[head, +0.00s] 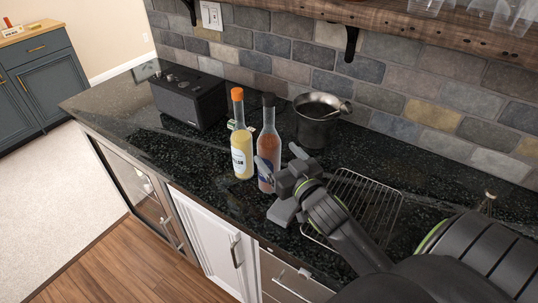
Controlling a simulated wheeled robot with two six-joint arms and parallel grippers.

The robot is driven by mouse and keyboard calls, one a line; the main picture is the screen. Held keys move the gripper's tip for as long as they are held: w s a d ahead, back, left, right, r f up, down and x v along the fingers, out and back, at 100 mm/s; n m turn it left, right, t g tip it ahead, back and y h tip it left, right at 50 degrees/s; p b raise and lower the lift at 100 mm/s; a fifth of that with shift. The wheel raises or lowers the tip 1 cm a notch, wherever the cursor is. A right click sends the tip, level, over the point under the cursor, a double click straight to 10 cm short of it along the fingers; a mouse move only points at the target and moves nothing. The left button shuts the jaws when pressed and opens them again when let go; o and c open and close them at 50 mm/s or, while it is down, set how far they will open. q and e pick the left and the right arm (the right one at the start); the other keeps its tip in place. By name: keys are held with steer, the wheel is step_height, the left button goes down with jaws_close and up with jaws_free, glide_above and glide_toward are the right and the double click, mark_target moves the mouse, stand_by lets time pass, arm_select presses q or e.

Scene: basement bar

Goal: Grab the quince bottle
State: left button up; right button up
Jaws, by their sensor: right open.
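Two bottles stand upright side by side on the dark speckled countertop (142,115). The left bottle (241,140) holds pale yellow liquid and has an orange cap and a white label. The right bottle (269,135) is pinkish-amber with a dark cap and a bluish label. The label print is too small to tell which is quince. My right gripper (280,158) is open at the right side of the amber bottle, its fingers near the bottle's middle and hiding part of it. I cannot tell whether it touches. My left gripper is out of view.
A metal bucket (317,125) with a utensil stands behind the bottles at right. A black speaker box (189,98) stands to the left. A wire rack (376,191) lies under my right arm. A wooden shelf (400,22) hangs above. The counter's left part is mostly free.

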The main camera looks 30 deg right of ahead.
mark_target(265, 142)
steer(key=shift+w, duration=0.5)
steer(key=shift+w+r+p, duration=0.2)
steer(key=shift+w+p, duration=0.1)
steer(key=shift+w, duration=0.05)
steer(key=w+p, duration=0.1)
steer(key=w, duration=0.2)
steer(key=shift+w+a, duration=0.1)
steer(key=shift+w, duration=0.05)
steer(key=shift+w+p, duration=0.35)
steer(key=shift+w, duration=0.25)
steer(key=c, duration=1.5)
steer(key=shift+c, duration=0.8)
steer(key=shift+r, duration=0.15)
